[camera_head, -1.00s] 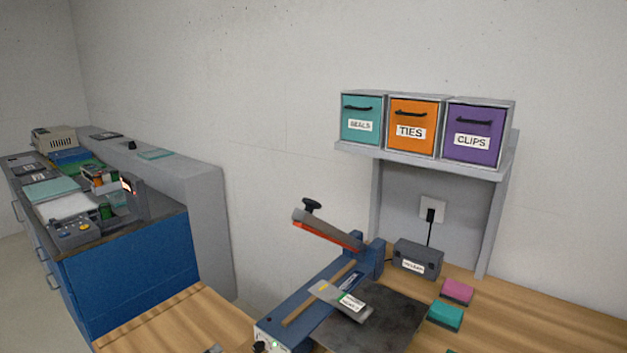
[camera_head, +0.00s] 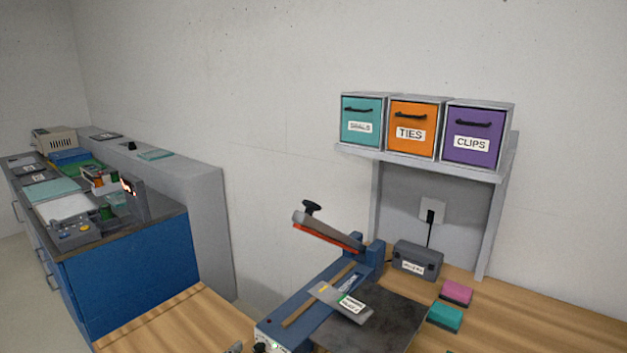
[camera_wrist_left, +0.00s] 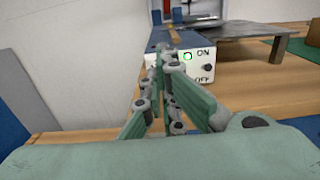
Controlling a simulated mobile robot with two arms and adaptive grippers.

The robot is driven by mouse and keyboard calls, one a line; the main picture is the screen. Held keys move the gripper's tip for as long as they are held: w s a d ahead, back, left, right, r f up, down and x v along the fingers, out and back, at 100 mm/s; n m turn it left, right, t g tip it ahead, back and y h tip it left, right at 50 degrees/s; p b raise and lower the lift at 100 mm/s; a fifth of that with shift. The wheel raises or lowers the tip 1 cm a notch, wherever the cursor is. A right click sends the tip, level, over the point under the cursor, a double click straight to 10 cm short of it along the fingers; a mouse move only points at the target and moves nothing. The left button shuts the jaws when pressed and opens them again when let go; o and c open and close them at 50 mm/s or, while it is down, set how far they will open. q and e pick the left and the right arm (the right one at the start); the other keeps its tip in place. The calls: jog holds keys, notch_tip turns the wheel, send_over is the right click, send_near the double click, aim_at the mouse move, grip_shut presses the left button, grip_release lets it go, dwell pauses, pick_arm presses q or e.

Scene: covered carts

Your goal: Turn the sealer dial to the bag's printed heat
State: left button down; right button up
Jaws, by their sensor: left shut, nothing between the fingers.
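The blue sealer (camera_head: 318,300) stands on the wooden bench with its arm (camera_head: 328,232) raised. Its dark dial (camera_head: 261,348) is at the front face, cut by the bottom edge of the head view; its setting cannot be read. A silver bag (camera_head: 330,292) with a green and white label (camera_head: 352,304) lies across the sealer; the print is too small to read. My left gripper (camera_wrist_left: 166,52) is shut and empty, just in front of the sealer's front face (camera_wrist_left: 197,72), and hides the dial in the wrist view. Its tip (camera_head: 236,347) barely shows in the head view. My right gripper is out of view.
A green lamp (camera_wrist_left: 187,57) and an ON/OFF switch (camera_wrist_left: 208,67) are on the sealer front. A grey box (camera_head: 418,260) stands behind. Bare bench (camera_head: 180,320) lies left.

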aim_at(260, 348)
pick_arm(q)
jog(key=x, duration=0.3)
jog(key=shift+w+d+b, duration=0.15)
jog(key=shift+b, duration=0.2)
jog(key=shift+r, duration=0.1)
jog(key=shift+r, duration=0.1)
jog(key=shift+d+f+b, duration=0.2)
jog(key=shift+f+b, duration=0.35)
jog(key=shift+b, duration=0.05)
dwell(0.5)
jog(key=shift+s+d+f+b, duration=0.15)
jog(key=shift+s+d+b, duration=0.15)
jog(key=shift+b, duration=0.2)
jog(key=shift+s+d+f, duration=0.1)
jog(key=shift+s+d, duration=0.05)
jog(key=shift+s, duration=0.05)
dwell(0.4)
